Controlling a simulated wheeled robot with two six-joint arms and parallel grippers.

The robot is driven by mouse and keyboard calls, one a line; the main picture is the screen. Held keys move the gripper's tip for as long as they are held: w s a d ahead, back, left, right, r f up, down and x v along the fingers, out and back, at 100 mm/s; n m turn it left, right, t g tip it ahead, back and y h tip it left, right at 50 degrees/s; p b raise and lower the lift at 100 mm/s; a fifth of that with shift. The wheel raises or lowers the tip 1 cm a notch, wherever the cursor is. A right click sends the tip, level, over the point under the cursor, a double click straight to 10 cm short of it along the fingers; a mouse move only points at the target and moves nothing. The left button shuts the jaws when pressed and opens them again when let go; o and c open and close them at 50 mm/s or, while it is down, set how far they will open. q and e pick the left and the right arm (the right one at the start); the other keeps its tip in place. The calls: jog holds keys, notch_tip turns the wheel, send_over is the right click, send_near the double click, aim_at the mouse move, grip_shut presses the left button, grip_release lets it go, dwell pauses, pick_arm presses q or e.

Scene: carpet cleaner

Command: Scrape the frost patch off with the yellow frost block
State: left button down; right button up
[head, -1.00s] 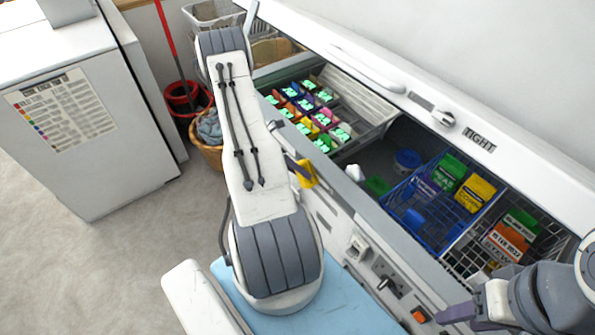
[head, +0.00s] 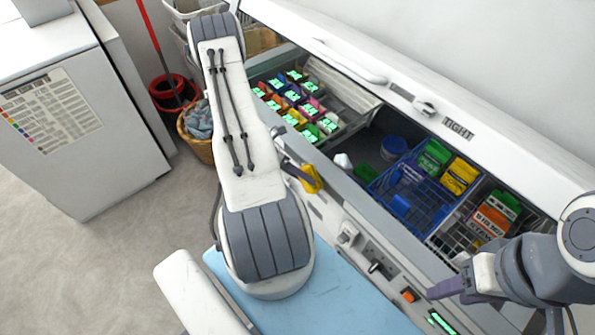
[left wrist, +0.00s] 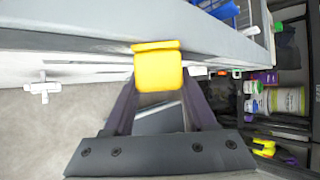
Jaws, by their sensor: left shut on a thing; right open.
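The yellow frost block (head: 311,179) is in my left gripper (head: 297,172), at the front rim of the open chest freezer (head: 345,215). In the left wrist view the block (left wrist: 158,72) sits between the two dark fingertips of the left gripper (left wrist: 157,85), close to the pale freezer edge. I cannot tell whether it touches that edge. My right gripper (head: 446,288) is open and empty, low at the right over the freezer's front. I cannot make out the frost patch in either view.
The freezer holds a crate of coloured packs with glowing labels (head: 295,105), a blue wire basket (head: 425,205) and a white wire basket (head: 462,225). The raised lid (head: 400,85) stands behind. A white cabinet (head: 75,120) and a wicker basket (head: 198,135) stand left.

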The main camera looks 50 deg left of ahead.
aim_at(312, 188)
pick_arm(q)
jog(key=shift+s+d, duration=0.1)
jog(key=shift+d, duration=2)
jog(key=shift+a+r+p, duration=0.1)
jog(key=shift+a+p, duration=0.25)
jog(key=shift+a, duration=0.65)
jog(key=shift+w+a, duration=0.15)
jog(key=shift+a, duration=0.8)
jog(key=shift+w+a, duration=0.1)
jog(key=shift+a, duration=0.8)
jog(key=shift+w+a+b, duration=0.2)
jog(key=shift+a+b, duration=0.7)
jog(key=shift+a, duration=1.9)
